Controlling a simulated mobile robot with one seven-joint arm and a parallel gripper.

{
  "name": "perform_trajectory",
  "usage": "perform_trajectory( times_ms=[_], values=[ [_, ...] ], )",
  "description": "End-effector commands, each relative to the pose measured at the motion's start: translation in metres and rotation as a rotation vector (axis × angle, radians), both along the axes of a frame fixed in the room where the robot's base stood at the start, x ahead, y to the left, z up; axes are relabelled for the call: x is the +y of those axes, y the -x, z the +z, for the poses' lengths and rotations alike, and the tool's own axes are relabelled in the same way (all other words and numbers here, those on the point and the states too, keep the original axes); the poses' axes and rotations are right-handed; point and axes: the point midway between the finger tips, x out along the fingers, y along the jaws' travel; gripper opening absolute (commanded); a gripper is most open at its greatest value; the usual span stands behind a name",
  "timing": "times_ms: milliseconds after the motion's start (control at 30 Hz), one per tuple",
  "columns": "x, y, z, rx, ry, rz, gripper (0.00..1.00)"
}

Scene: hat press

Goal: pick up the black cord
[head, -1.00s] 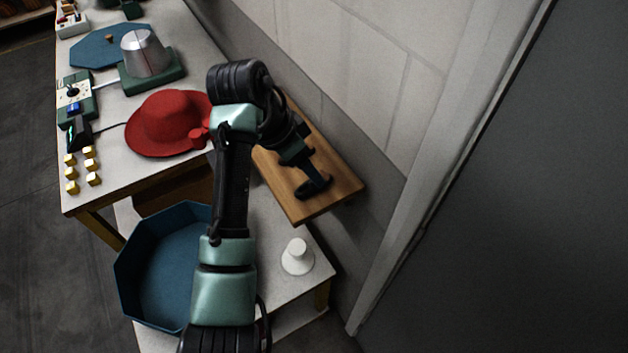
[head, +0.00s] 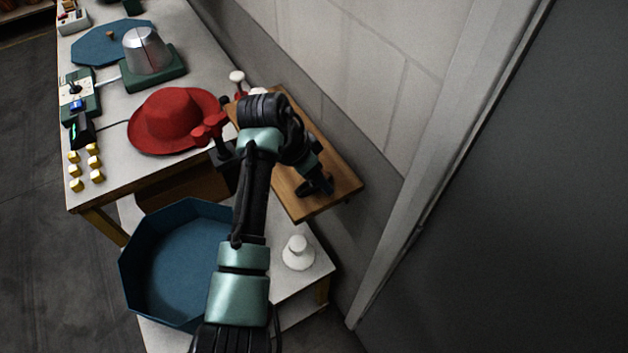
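My gripper (head: 316,186) is over the front part of the wooden shelf board (head: 288,187) by the wall. It is small, dark and partly covered by my own arm, so I cannot tell whether its fingers are open or whether it touches the board. No black cord shows clearly on the board; anything under the gripper is hidden. A thin dark line (head: 115,125), perhaps a cord, runs on the white table from a black device (head: 81,131) toward the red hat (head: 172,121).
A red clamp-like part (head: 210,130) stands beside the hat. A blue octagonal bin (head: 180,265) and a white knobbed piece (head: 298,253) are lower down. Several yellow blocks (head: 84,168) lie at the table's near left. The wall (head: 330,60) closes off the right side.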

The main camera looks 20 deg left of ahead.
Motion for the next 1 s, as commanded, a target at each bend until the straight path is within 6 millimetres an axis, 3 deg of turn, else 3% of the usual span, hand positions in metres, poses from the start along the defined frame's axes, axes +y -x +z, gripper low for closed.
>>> perform_trajectory(
  times_ms=[467,833,867,1000],
  values=[
    [0.0000,0.0001,-0.0032,0.000,0.000,0.000,0.71],
    [-0.0001,0.0001,-0.0030,0.000,0.000,0.000,0.04],
    [0.0000,0.0002,-0.0031,0.000,0.000,0.000,0.00],
    [0.0000,0.0001,-0.0030,0.000,0.000,0.000,0.00]
  ],
)
